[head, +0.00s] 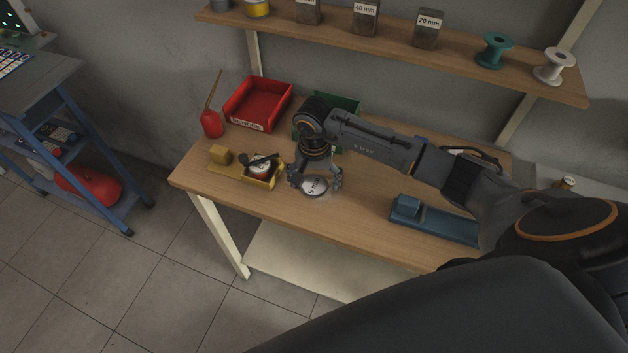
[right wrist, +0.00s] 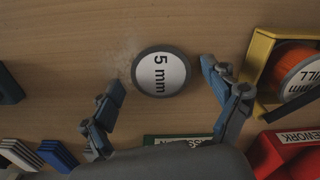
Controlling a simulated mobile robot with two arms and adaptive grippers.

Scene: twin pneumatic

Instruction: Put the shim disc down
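The shim disc (head: 316,188) is a round grey disc with a white "5 mm" label, on the wooden bench top near its front edge. In the right wrist view the disc (right wrist: 161,72) lies label up between the fingertips of my right gripper (right wrist: 162,78). The fingers are spread, with bare wood showing on both sides of the disc, so they do not touch it. In the head view my right gripper (head: 317,182) points down over the disc. My left gripper is not in view.
A yellow tray (head: 262,183) holding a labelled orange-sided item stands left of the disc. A red bin (head: 258,104) and a green bin (head: 346,104) stand behind. A blue fixture (head: 436,219) lies to the right. Bare wood lies between disc and fixture.

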